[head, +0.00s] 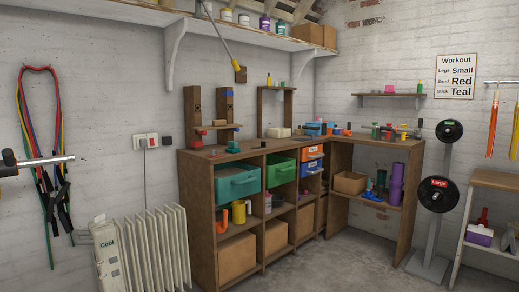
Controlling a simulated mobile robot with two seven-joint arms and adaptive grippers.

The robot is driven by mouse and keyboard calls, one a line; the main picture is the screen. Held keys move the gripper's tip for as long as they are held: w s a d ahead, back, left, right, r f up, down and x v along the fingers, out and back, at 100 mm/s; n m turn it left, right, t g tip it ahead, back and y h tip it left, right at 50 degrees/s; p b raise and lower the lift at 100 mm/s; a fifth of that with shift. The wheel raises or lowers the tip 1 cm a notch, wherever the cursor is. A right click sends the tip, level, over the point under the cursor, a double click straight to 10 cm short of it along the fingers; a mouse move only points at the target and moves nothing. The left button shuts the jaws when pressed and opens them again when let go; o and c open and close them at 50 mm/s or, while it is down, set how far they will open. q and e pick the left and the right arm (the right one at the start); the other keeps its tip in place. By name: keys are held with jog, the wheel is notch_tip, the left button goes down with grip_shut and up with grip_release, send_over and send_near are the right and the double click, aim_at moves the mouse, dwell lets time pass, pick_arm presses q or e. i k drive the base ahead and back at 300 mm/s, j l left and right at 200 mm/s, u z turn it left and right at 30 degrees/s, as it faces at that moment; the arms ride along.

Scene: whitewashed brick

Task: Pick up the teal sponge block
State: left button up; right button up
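I cannot make out a teal sponge block for certain in the head view. A teal bin (238,181) sits in the upper left compartment of the wooden shelf unit, but it is a container with a handle. A purple block (479,235) with a pale top lies on the small wooden rack at the right. Neither of my grippers is in view.
The shelf unit (210,240) stands against the back wall, beside a wooden desk (404,205). A white radiator (155,250) is at lower left. A weight stand (428,264) stands right of the desk. Grey floor (345,265) is clear in front. A metal rod (42,161) juts in at left.

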aim_at(232, 146)
jog(key=i+u, duration=0.1)
jog(key=u, duration=0.35)
jog(key=i+u, duration=0.1)
jog(key=u, duration=0.3)
jog(key=i+u, duration=0.1)
jog(key=u, duration=0.35)
jog(key=k+j+u, duration=0.1)
jog(key=u, duration=0.95)
jog(key=k+j, duration=0.1)
jog(key=j, duration=0.15)
jog(key=i+l+z, duration=0.1)
jog(key=l+z, duration=0.2)
jog(key=z, duration=0.45)
jog(key=k+j+z, duration=0.1)
jog(key=z, duration=0.85)
jog(key=k+z, duration=0.1)
jog(key=z, duration=0.4)
jog(key=i+z, duration=0.25)
jog(key=i, duration=0.25)
jog(key=i+j+z, duration=0.1)
jog(key=i+z, duration=0.15)
jog(key=i, duration=0.3)
